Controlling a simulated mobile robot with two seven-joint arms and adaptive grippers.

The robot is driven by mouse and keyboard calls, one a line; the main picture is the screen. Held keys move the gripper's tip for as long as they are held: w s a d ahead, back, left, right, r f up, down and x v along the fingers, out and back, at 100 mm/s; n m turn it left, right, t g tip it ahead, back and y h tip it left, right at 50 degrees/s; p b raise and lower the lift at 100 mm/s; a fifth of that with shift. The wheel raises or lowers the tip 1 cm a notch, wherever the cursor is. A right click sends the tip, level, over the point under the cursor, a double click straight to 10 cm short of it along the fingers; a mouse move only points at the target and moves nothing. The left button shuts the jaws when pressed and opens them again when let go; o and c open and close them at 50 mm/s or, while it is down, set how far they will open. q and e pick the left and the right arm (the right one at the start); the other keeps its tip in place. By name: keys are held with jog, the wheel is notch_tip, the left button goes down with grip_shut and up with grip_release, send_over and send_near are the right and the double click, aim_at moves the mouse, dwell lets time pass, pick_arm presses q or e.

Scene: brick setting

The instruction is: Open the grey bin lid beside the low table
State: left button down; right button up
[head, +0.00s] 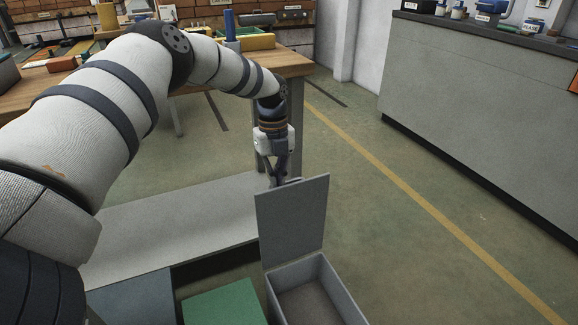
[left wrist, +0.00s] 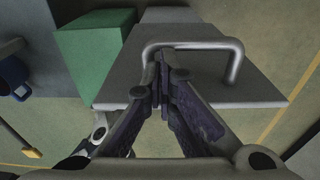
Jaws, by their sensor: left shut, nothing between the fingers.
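The grey bin (head: 345,291) stands on the floor at the lower middle of the head view, beside the low table (head: 165,226). Its lid (head: 292,222) stands up nearly vertical, and the bin's inside shows empty. My left gripper (head: 277,179) points down behind the lid's top edge, its fingertips partly hidden. In the left wrist view, the lid (left wrist: 195,91) carries a bar handle (left wrist: 205,43). My left gripper (left wrist: 163,55) is shut and empty, its tips at the handle's left end; contact cannot be told. My right gripper is not in view.
A green box (head: 225,304) stands left of the bin. A wooden workbench (head: 287,64) with items on it lies behind my left arm. A long grey counter (head: 480,110) stands at the right. The floor (head: 400,250) between bin and counter is clear.

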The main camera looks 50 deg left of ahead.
pick_arm(q)
jog(key=shift+w+a+f+b, duration=0.1)
jog(key=shift+w+a+b, duration=0.15)
jog(key=shift+a, duration=0.3)
jog(key=shift+w+a+f+b, duration=0.1)
jog(key=shift+w+a+b, duration=0.1)
jog(key=shift+a, duration=0.3)
jog(key=shift+w+a+f+b, duration=0.15)
jog(key=shift+a+b, duration=0.1)
jog(key=shift+a, duration=0.3)
jog(key=shift+r, duration=0.1)
jog(key=shift+r, duration=0.1)
